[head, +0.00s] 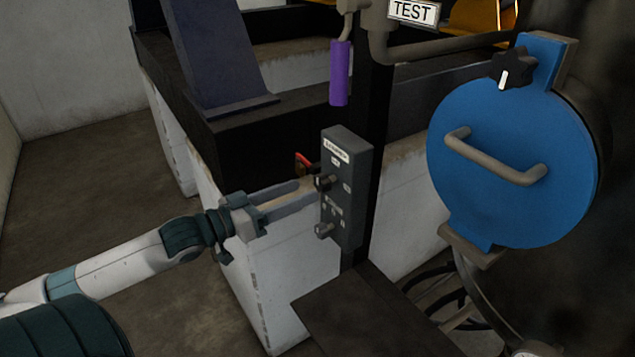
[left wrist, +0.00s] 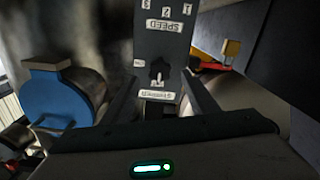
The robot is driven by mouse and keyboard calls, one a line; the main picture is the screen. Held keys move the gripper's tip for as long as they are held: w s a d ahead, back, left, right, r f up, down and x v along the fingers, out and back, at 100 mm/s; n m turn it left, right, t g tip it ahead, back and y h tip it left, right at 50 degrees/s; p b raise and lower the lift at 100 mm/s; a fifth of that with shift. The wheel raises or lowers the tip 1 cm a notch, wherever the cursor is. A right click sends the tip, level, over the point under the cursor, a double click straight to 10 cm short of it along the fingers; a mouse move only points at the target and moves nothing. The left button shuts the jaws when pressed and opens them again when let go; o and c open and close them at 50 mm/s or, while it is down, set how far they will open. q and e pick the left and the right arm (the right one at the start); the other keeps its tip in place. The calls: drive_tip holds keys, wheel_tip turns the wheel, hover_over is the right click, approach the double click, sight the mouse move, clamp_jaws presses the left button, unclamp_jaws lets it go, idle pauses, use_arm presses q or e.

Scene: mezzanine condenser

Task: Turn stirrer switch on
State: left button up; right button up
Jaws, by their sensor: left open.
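The grey stirrer control box (head: 347,190) is mounted on a dark post, with an upper knob, the stirrer switch (head: 324,182), under a white label. A second knob (head: 323,230) sits lower on the same face. My left gripper (head: 306,194) is open, its two fingers pointing at the box's front face near the upper knob. In the left wrist view the dark switch (left wrist: 158,72) with a white pointer shows between the fingers (left wrist: 161,82), above an upside-down stirrer label. I cannot tell whether the fingers touch it. The right gripper is not in view.
A blue round hatch (head: 510,165) with a grey handle is right of the box. A purple-gripped lever (head: 339,73) hangs above it. A red handle (head: 303,161) shows just behind the fingers. A dark ledge (head: 370,315) lies below; open floor is at left.

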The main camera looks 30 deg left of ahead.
sight(318, 185)
use_arm(q)
drive_tip(key=shift+p+x, duration=0.8)
drive_tip(key=shift+x, duration=2.2)
drive_tip(key=c, duration=1.1)
